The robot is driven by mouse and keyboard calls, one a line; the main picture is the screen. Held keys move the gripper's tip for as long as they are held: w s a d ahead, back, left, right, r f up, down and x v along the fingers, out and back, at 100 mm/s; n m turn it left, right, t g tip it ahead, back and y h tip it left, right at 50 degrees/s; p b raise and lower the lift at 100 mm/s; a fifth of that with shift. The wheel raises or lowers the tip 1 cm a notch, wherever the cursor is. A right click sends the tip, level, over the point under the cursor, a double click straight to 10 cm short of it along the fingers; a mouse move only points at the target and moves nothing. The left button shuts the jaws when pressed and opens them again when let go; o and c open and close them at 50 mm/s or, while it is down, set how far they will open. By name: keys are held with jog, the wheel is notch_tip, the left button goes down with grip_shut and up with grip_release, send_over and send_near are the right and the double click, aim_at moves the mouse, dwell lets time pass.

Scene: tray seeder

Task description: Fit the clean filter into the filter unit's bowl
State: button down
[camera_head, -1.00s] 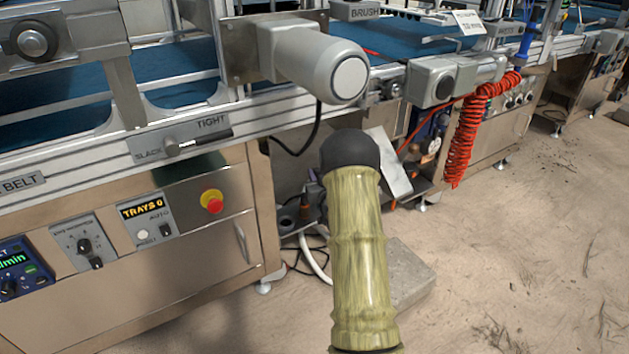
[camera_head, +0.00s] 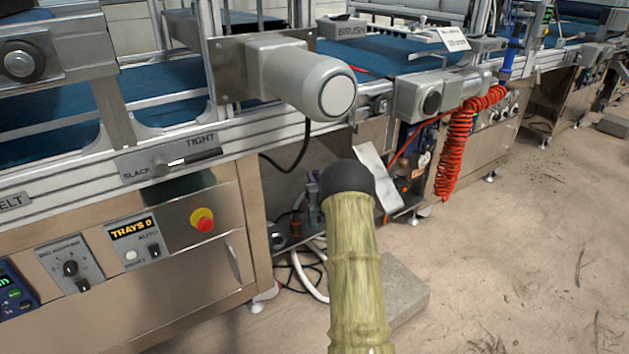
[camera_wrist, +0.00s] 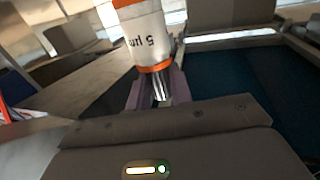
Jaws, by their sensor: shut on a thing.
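In the wrist view my gripper (camera_wrist: 156,84) is shut on a white cylinder with orange bands (camera_wrist: 143,34), which looks like the filter. Its printed writing appears upside down, and its top runs out of the frame. A dark ribbed end sits between the two finger pads. The head view does not show my gripper or the filter. I cannot make out the filter unit's bowl for certain in either view.
A seeder line with blue belts (camera_head: 165,85) and a control cabinet (camera_head: 150,290) fills the left. A grey motor (camera_head: 310,80) juts out. A coiled red hose (camera_head: 455,150) hangs at the right. A concrete slab (camera_head: 405,290) lies on the floor. Sandy floor (camera_head: 530,250) at right is open.

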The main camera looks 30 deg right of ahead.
notch_tip(320, 180, down, 10)
jog(key=b, duration=0.5)
jog(key=shift+r+b, duration=0.2)
jog(key=shift+b, duration=0.1)
dwell(0.8)
dwell(0.8)
jog(key=c, duration=1.5)
grip_release()
jog(key=shift+o, duration=0.5)
jog(key=o, duration=0.5)
